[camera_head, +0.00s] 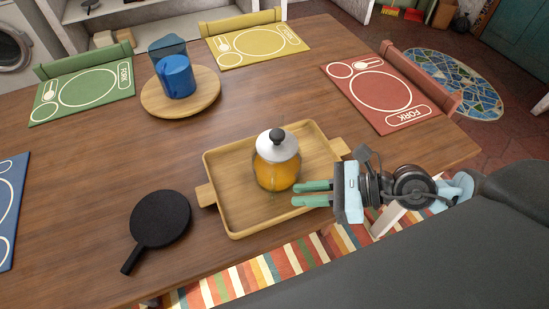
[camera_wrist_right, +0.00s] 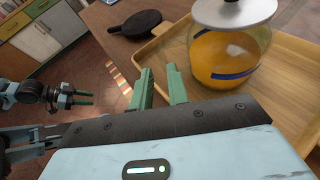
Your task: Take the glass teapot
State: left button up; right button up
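The glass teapot (camera_head: 277,172) holds orange liquid and has a white lid with a black knob. It stands upright on a wooden tray (camera_head: 234,222) in the head view. In the right wrist view the teapot (camera_wrist_right: 228,55) is at the upper right, its lid top cut off. My right gripper (camera_head: 311,193) is open and empty, its green fingers over the tray's right edge, just right of the teapot and apart from it. In the right wrist view its fingers (camera_wrist_right: 162,88) show a gap between them. My left gripper (camera_wrist_right: 80,97) shows small at the left there, its fingers seemingly apart.
Green (camera_head: 83,93), yellow (camera_head: 257,46) and red (camera_head: 375,90) placemats line the table. Bare wood surrounds the tray.

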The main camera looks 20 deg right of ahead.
aim_at(272, 204)
jog(key=shift+w+d+n, duration=0.2)
jog(key=shift+n, duration=0.3)
jog(key=shift+a, duration=0.1)
jog(key=shift+w+a, duration=0.15)
jog(key=shift+a, duration=0.1)
jog(key=shift+x, duration=0.75)
jog(key=shift+a+f+p, duration=0.2)
jog(key=shift+f+p, duration=0.05)
jog(key=shift+p, duration=0.05)
jog(key=p+x, duration=0.1)
jog(key=x, duration=0.3)
jog(key=shift+w+a+f, duration=0.1)
jog(key=shift+w+a, duration=0.05)
jog(key=shift+a, duration=0.1)
jog(key=shift+a+f, duration=0.2)
jog(key=shift+a, duration=0.05)
